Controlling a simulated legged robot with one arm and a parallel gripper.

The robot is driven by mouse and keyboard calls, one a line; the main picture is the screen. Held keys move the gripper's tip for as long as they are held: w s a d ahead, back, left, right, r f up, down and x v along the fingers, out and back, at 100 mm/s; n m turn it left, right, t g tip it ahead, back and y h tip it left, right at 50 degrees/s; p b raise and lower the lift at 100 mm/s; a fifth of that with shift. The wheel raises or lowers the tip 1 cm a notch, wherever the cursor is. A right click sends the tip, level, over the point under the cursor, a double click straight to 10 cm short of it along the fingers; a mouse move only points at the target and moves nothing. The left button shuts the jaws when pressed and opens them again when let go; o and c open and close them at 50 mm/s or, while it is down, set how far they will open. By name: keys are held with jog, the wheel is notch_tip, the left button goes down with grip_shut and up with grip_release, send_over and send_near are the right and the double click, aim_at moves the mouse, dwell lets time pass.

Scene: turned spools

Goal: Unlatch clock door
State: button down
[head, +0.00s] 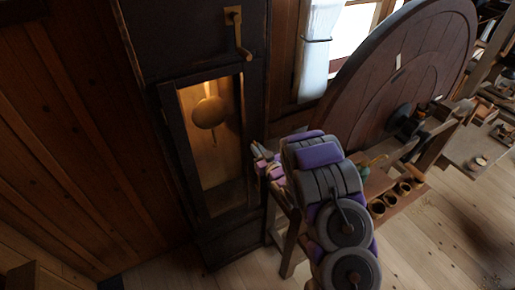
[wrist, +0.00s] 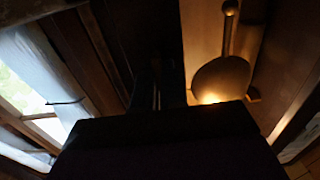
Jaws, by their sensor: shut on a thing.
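The tall dark clock case (head: 190,30) stands left of my arm in the head view. Its framed door (head: 180,140) looks closed, with a round pendulum bob (head: 208,112) lit behind the pane; the bob (wrist: 221,78) also shows in the wrist view. A brass lever on a plate (head: 240,38) is above the door's upper right corner, clear of my gripper. My gripper (head: 262,163) is at the case's right side, beside the door's edge. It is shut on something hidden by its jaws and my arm. A dark block fills the lower wrist view and hides the fingertips.
A large round wooden wheel (head: 415,60) and a bench with small cups (head: 390,197) stand to the right of my arm. A window with a pale curtain (head: 317,45) is behind. Wood-panelled wall (head: 70,130) lies left; open plank floor (head: 440,245) lies at lower right.

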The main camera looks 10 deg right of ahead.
jog(key=shift+f, duration=0.15)
jog(key=c, duration=1.2)
grip_release()
jog(key=shift+w, duration=0.1)
jog(key=p+v, duration=0.3)
jog(key=v, duration=1.4)
jog(key=shift+s+d, duration=0.1)
jog(key=shift+s, duration=0.1)
